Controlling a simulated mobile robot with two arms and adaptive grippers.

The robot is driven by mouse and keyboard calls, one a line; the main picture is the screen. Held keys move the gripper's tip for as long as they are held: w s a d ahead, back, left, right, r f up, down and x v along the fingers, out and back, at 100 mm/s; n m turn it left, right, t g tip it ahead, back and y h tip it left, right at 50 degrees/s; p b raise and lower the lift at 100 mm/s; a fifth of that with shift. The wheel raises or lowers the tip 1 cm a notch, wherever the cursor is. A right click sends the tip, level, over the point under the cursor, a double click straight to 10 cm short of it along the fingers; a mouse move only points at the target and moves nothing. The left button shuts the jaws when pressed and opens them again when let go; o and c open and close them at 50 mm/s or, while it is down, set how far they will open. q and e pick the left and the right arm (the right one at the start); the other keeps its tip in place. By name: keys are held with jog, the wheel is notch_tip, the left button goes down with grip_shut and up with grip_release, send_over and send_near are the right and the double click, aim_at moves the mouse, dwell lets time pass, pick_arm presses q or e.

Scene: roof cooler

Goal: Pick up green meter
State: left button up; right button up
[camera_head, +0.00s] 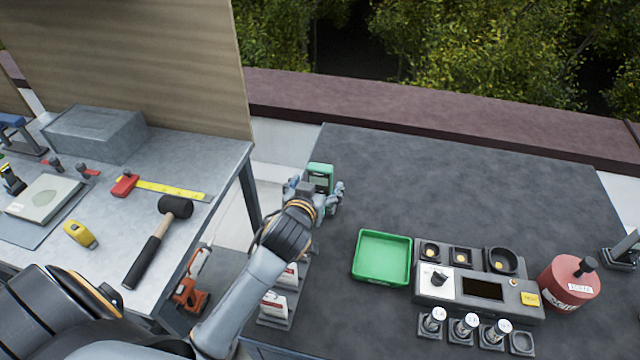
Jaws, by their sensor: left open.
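The green meter (320,172) stands near the back left of the dark table (430,180). Its top and small dark screen show; its lower part is hidden behind my left gripper. My left gripper (318,192) is open, with its fingers spread on either side of the meter. I cannot tell whether the fingers touch it. My right gripper does not show.
A green tray (382,258) lies right of my left arm. A grey device with a dark screen (482,290), several small weights and a red canister (568,283) stand further right. A mallet (160,240) lies on the left bench. The dark table's back right is clear.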

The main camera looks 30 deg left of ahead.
aim_at(319, 181)
pick_arm(q)
jog(key=shift+w+a+f, duration=0.2)
jog(key=shift+w, duration=0.2)
jog(key=p+x, duration=0.1)
jog(key=x, duration=0.3)
jog(key=shift+s+a+f, duration=0.1)
jog(key=shift+f, duration=0.1)
jog(key=shift+w+f, duration=0.15)
jog(key=shift+w, duration=0.1)
jog(key=shift+s, duration=0.1)
jog(key=c, duration=1.5)
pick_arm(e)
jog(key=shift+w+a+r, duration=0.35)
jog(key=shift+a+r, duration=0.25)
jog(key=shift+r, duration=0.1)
